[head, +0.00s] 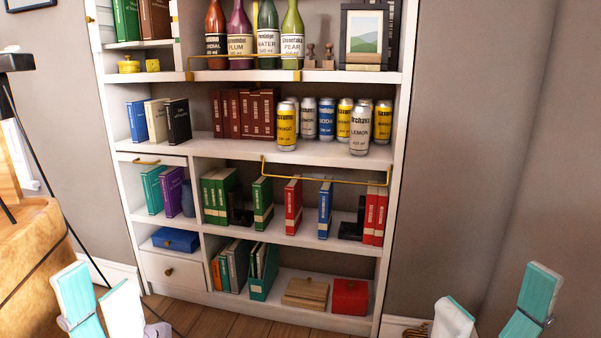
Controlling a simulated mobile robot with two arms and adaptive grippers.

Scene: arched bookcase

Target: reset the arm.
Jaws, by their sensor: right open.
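My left gripper (99,286) shows at the bottom left of the head view, with teal and white fingers apart. Nothing shows between its fingers. My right gripper (497,290) shows at the bottom right, its fingers wide apart and empty. Both grippers are in front of the white bookcase (397,130), one near each side of its lower part. The arms behind the grippers are mostly out of frame.
The bookcase holds bottles (267,35), cans (360,130), books and boxes. A brass rail (325,181) crosses one shelf front. A wooden piece of furniture (35,265) stands at left, beside a thin dark stand. The wall at right is bare.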

